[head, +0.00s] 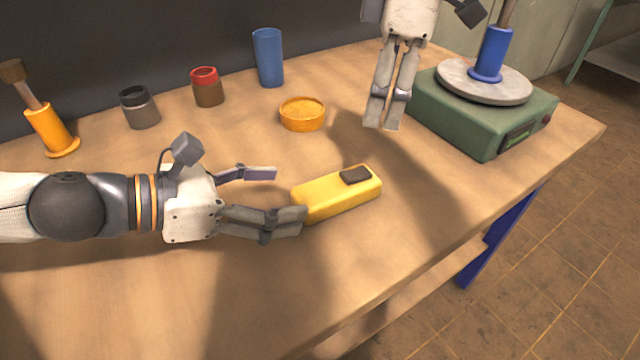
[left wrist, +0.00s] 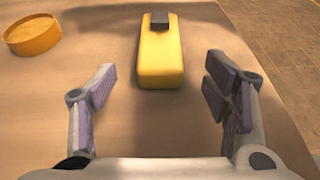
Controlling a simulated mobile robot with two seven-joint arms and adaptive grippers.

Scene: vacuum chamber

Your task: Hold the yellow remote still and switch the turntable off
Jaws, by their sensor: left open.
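The yellow remote (head: 330,198) lies on the wooden table with a dark button (head: 355,175) at its far right end. In the left wrist view the remote (left wrist: 160,60) lies ahead, between the lines of the two fingers. My left gripper (head: 288,195) is open at the remote's near left end; whether a finger touches it I cannot tell. My right gripper (head: 384,126) points down above the table, left of the turntable, its fingertips close together; I see nothing between them. The turntable has a green base (head: 470,125) and a grey round plate (head: 455,84). A dark panel (head: 518,134) is on its front.
A blue holder (head: 492,55) stands on the plate. An orange dish (head: 303,114), a blue cup (head: 268,58), a red-topped jar (head: 207,87), a grey jar (head: 139,108) and an orange holder (head: 52,130) stand towards the back. The table's front is clear.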

